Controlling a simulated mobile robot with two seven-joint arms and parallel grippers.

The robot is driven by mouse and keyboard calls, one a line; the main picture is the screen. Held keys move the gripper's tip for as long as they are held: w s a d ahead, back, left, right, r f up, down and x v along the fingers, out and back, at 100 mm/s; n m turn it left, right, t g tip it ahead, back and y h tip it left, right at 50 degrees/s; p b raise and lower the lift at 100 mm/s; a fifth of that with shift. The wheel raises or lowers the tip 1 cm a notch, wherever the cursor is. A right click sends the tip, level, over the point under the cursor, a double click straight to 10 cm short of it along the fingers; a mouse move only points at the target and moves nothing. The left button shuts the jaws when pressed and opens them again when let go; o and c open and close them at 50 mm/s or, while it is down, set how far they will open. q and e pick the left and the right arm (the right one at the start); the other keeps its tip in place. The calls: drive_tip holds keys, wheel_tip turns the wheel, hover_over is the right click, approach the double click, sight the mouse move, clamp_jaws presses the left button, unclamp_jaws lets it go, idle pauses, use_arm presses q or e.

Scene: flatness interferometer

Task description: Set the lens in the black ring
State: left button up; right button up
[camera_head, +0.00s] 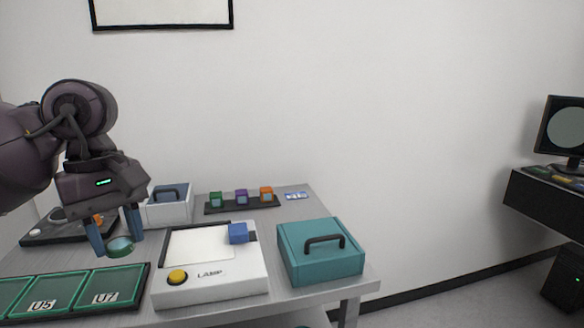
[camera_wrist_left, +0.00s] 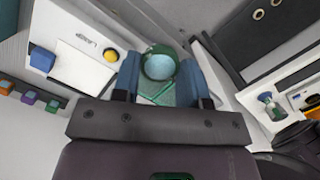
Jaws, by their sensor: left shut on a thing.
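My left gripper (camera_head: 117,246) comes in from the left, above the front left of the grey table (camera_head: 300,299). Its two blue fingers are shut on the lens (camera_head: 120,248), a round, pale blue glass with a green rim. The lens hangs in the air above the trays, behind the U7 tray. In the left wrist view, the lens (camera_wrist_left: 158,66) sits between the fingertips. A dark flat instrument (camera_head: 75,233) with a round part on it stands behind the gripper at the left. I cannot make out the black ring for certain. My right gripper is out of view.
Green trays (camera_head: 102,292) marked U5 and U7 lie at the front left. A white lamp box (camera_head: 230,278) with a yellow button stands right of them, then a teal case (camera_head: 321,266). Behind are a white-and-blue box (camera_head: 170,212) and a dark rack (camera_head: 222,207) with colored blocks.

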sight(133, 241)
use_arm(q)
drive_tip(key=w+f+m, duration=0.2)
drive_tip(key=f+m, duration=0.1)
drive_tip(key=shift+w+d+f+m, duration=0.1)
drive_tip(key=shift+w+d+m, duration=0.1)
drive_tip(key=shift+w+m, duration=0.1)
use_arm(e)
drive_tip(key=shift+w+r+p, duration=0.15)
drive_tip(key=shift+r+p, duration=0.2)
drive_tip(key=shift+p, duration=0.15)
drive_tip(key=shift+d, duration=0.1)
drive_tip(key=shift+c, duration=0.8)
use_arm(q)
drive_tip(key=s+d+f+m, duration=0.1)
drive_tip(key=f+m, duration=0.1)
drive_tip(key=f, duration=0.8)
drive_tip(key=s+d+f+m+y, duration=0.1)
drive_tip(key=s+f+m, duration=0.1)
drive_tip(key=f, duration=0.8)
drive_tip(key=shift+s+d+m+g, duration=0.15)
drive_tip(key=shift+m+g, duration=0.15)
drive_tip(key=shift+m, duration=0.4)
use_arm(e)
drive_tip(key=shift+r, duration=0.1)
